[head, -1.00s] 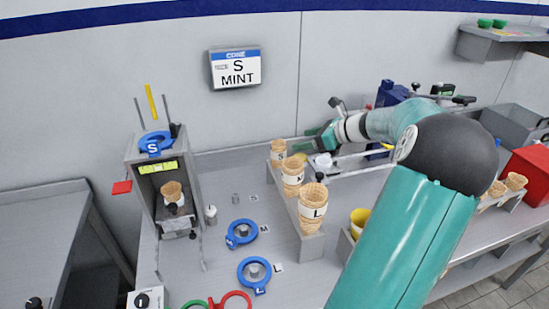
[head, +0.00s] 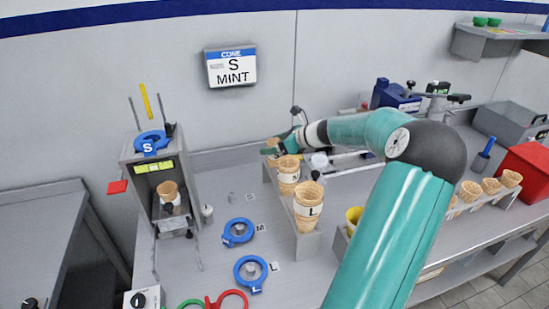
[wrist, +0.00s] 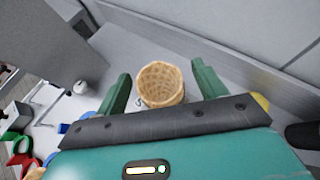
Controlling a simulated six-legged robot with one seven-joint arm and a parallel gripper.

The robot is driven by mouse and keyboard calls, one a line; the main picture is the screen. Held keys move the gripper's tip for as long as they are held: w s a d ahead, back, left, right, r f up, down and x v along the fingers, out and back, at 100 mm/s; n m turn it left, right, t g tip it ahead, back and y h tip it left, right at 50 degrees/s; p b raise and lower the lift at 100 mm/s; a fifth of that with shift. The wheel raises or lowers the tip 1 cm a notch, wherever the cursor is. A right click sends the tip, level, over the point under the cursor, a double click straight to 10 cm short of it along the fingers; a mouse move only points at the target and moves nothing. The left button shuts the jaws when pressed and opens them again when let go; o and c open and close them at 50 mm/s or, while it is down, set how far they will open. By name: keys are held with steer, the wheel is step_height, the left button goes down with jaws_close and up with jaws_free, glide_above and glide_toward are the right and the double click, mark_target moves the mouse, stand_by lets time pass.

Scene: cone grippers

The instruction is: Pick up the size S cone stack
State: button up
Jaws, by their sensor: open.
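The size S cone stack (head: 271,145) stands at the far end of the cone rack, with my gripper (head: 284,144) right beside it and partly covering it. In the wrist view, the open top of a wafer cone (wrist: 160,84) shows between the two green fingers of my gripper (wrist: 161,76). The fingers are open, with a gap visible on each side of the cone. The lower part of the stack is hidden in the wrist view.
The middle cone stack (head: 288,176) and the L stack (head: 308,208) stand nearer on the same rack (head: 309,242). The wall runs close behind. A dispenser (head: 160,185) with one cone stands left. Blue rings (head: 239,232) lie on the counter.

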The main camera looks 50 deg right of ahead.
steer(key=shift+c, duration=0.4)
steer(key=c, duration=0.8)
steer(key=shift+o, duration=0.2)
steer(key=shift+r, duration=0.15)
